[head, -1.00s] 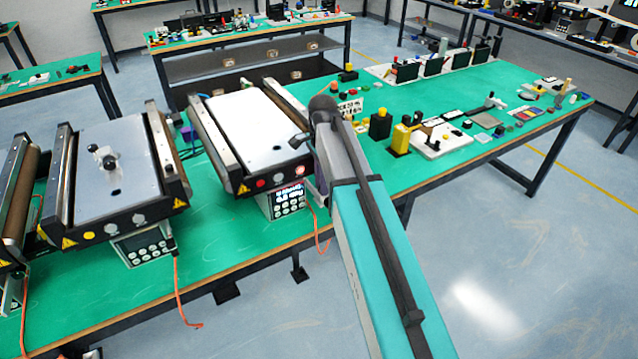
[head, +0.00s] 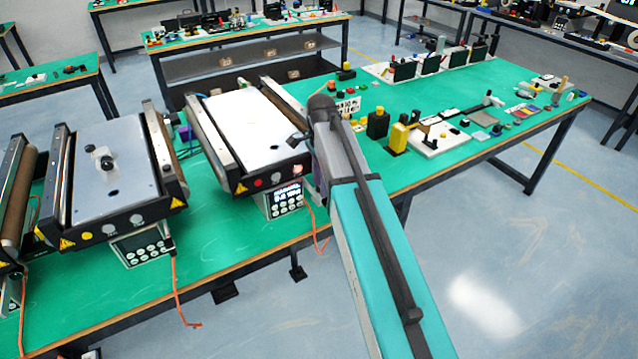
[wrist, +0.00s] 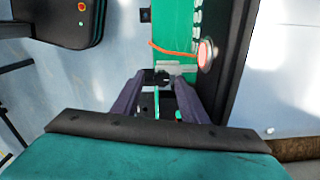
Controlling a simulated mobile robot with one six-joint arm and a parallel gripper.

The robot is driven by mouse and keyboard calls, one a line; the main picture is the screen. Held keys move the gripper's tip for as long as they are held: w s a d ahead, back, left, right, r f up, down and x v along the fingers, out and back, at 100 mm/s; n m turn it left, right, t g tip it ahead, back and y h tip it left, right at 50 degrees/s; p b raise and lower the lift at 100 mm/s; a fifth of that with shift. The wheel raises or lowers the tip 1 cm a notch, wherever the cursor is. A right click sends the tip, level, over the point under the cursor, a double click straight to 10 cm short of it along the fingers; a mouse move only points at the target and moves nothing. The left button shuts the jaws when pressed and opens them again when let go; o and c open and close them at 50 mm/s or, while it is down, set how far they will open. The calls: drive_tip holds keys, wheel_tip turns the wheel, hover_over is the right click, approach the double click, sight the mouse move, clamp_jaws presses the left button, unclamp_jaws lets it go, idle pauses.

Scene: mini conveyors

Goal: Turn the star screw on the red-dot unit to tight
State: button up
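The red-dot unit (head: 222,141) is the conveyor with the pale top plate, left of my arm in the head view. Its front panel carries a red dot (head: 257,182) and a lit red button; this button (wrist: 205,55) also shows in the wrist view. I cannot make out the star screw for certain. My gripper (wrist: 162,77) has its two purple fingers apart, with a small dark and grey part at or beyond the tips. I cannot tell whether they touch it.
A second conveyor (head: 100,190) with a yellow dot stands at left, a knob on its plate. The unit's keypad box (head: 284,200) hangs below its panel, with an orange cable (wrist: 172,49) nearby. Small parts and a yellow block (head: 397,139) stand on the green table at right.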

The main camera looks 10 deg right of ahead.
drive_tip(key=shift+r, duration=0.1)
wheel_tip(320, 180, up, 8)
drive_tip(key=p, duration=0.5)
idle(0.4)
drive_tip(key=shift+s+f, duration=0.1)
drive_tip(key=shift+f, duration=0.2)
